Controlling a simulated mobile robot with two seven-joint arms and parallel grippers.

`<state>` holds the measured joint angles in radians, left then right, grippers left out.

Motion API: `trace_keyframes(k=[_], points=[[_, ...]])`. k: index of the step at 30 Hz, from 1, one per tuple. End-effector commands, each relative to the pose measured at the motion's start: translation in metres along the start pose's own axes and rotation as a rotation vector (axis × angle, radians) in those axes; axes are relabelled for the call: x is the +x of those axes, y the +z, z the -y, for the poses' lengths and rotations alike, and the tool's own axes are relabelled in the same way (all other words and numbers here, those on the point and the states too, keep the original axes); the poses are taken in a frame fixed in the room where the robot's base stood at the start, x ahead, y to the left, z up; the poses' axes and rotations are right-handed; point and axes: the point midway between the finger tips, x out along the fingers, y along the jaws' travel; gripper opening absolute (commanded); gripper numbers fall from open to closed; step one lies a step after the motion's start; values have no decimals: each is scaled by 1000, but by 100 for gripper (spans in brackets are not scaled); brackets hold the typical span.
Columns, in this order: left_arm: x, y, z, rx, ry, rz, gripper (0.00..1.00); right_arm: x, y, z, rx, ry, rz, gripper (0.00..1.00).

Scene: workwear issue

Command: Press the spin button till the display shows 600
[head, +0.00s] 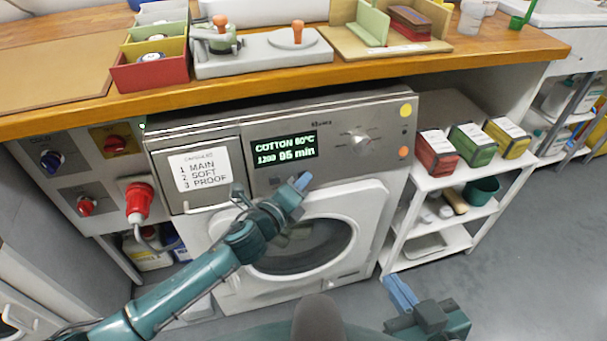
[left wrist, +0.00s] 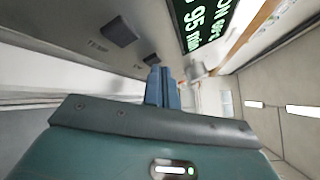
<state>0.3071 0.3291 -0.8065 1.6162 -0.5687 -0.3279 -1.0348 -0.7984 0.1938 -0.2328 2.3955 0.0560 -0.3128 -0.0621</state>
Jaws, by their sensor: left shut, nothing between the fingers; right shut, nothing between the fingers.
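The washing machine's display (head: 284,149) appears to read COTTON, a temperature, 1200 and 95 min; it also shows in part in the left wrist view (left wrist: 203,22). In the left wrist view, two dark square buttons, one further from me (left wrist: 120,32) and one at my fingertips (left wrist: 152,60), sit on the grey panel. My right gripper (head: 401,293) is shut and empty, low in front of the machine.
A round dial (head: 360,138) and yellow and orange spots are on the panel's right. A labelled drawer (head: 199,172) is on its left. The wooden worktop (head: 450,62) overhangs the panel closely. A red plug (head: 138,201) and a white shelf (head: 455,178) flank the machine.

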Motion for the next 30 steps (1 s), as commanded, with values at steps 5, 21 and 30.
trace_keyframes(k=[5, 21, 30], points=[[2, 1, -1, 0, 0, 1, 0, 0, 0, 0, 0, 0, 0, 0], [-2, 0, 2, -1, 0, 0, 0, -1, -4, 0, -1, 1, 0, 0], [-9, -6, 6, -1, 0, 1, 0, -3, -8, 0, -1, 2, 0, 0]])
